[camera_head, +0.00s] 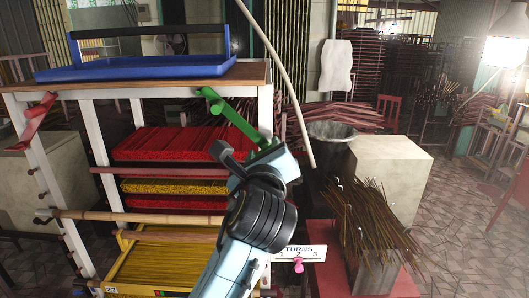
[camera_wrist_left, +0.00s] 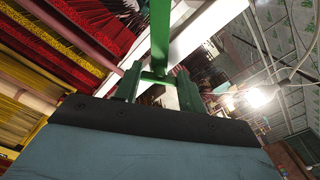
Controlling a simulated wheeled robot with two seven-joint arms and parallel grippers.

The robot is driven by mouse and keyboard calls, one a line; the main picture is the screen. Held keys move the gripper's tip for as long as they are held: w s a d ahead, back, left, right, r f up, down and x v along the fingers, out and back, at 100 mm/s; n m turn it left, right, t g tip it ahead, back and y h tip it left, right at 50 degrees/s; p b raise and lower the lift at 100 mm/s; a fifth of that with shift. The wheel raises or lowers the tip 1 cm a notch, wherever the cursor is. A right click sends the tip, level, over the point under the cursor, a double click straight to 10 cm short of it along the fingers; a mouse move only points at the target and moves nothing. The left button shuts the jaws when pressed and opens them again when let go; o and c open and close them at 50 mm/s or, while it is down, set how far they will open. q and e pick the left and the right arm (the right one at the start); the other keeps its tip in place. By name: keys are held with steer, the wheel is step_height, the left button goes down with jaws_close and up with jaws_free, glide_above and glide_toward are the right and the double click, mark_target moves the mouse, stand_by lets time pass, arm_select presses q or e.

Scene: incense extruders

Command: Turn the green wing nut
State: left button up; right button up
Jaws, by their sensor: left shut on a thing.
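The green wing nut (camera_head: 228,113) is a long green bar on the right front post of the white rack, slanting from upper left to lower right. My left gripper (camera_head: 264,143) reaches it from below and is shut at its lower right end. The wrist hides part of that end. In the left wrist view, the green wing nut (camera_wrist_left: 160,35) runs upward from between the fingers of my left gripper (camera_wrist_left: 158,80). My right gripper is in neither view.
A blue tray (camera_head: 140,71) stands on the rack's wooden top (camera_head: 215,81). Red and yellow stick trays fill the shelves. A red clamp (camera_head: 36,115) sits on the left post. A turns sign (camera_head: 299,253) and incense sticks (camera_head: 372,225) lie to the right, near a pale block (camera_head: 395,165).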

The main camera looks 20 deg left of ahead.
arm_select(q)
steer(key=n, duration=1.2)
steer(key=shift+f+n, duration=0.2)
steer(key=shift+n, duration=0.1)
stand_by(0.4)
steer(key=o, duration=1)
steer(key=b+v, duration=0.3)
steer(key=v, duration=1)
steer(key=shift+s, duration=0.25)
